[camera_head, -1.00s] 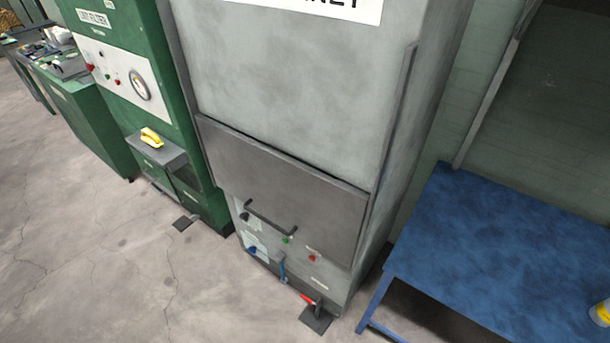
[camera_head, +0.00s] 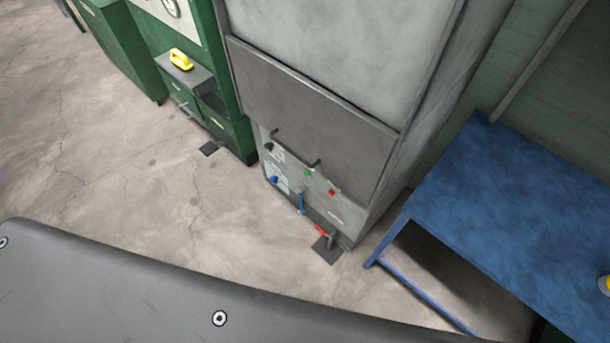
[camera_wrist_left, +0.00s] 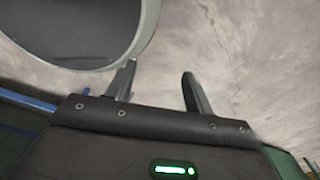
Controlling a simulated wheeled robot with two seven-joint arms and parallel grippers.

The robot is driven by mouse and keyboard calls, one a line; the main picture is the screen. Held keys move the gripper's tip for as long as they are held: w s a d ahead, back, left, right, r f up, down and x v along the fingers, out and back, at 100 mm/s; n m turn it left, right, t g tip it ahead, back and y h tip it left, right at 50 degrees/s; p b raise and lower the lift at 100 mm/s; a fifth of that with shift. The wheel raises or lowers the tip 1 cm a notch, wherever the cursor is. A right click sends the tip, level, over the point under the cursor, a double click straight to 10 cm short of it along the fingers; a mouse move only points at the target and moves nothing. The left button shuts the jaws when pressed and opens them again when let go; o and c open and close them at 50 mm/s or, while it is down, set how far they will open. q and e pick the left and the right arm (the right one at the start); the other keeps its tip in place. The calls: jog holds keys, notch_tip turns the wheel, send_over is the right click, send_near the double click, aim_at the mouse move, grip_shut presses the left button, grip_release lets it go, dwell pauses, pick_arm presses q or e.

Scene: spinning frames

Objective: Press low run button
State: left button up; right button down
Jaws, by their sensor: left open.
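A grey cabinet (camera_head: 330,60) stands in the middle of the head view. Low on its front is a panel with a green button (camera_head: 308,173), a red button (camera_head: 331,192), a black knob (camera_head: 268,146) and a blue knob (camera_head: 273,180). The labels are too small to read, so I cannot tell which control is the low run button. My left gripper (camera_wrist_left: 158,88) shows in the left wrist view, fingers apart and empty over concrete floor. It is not in the head view, and neither is my right gripper.
A blue table (camera_head: 510,215) stands at right, a green machine (camera_head: 215,125) at left. Bare floor (camera_head: 130,190) lies in front.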

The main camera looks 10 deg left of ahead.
pick_arm(q)
grip_shut()
dwell(1.4)
